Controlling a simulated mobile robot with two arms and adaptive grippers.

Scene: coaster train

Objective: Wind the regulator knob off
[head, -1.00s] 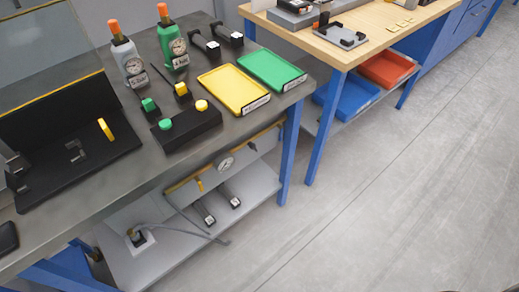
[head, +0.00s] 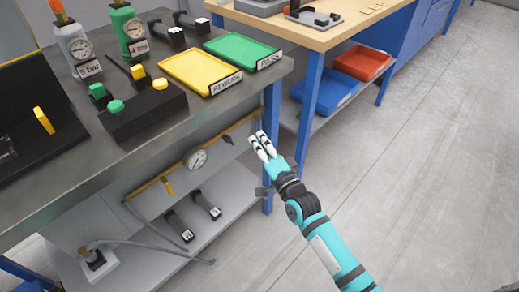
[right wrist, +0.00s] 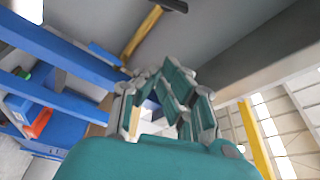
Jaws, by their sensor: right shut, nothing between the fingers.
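A yellow pipe (head: 239,127) runs under the grey bench's front edge. It carries a round gauge (head: 197,159), a yellow lever (head: 167,186) and a small dark fitting (head: 228,140) that looks like the regulator knob. My right gripper (head: 262,143) is shut and empty, just right of this fitting in the head view and apart from it, by the bench's blue leg. In the right wrist view the closed fingers (right wrist: 175,92) point up, with a yellow bar with a dark end (right wrist: 148,28) beyond; whether it is the knob's pipe I cannot tell. My left gripper is not in view.
On the bench stand a yellow tray (head: 200,72), a green tray (head: 243,50), a black button box (head: 145,107) and bottles with gauges. The lower shelf (head: 135,268) holds two dark parts and a hose. The floor (head: 440,150) at right is clear.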

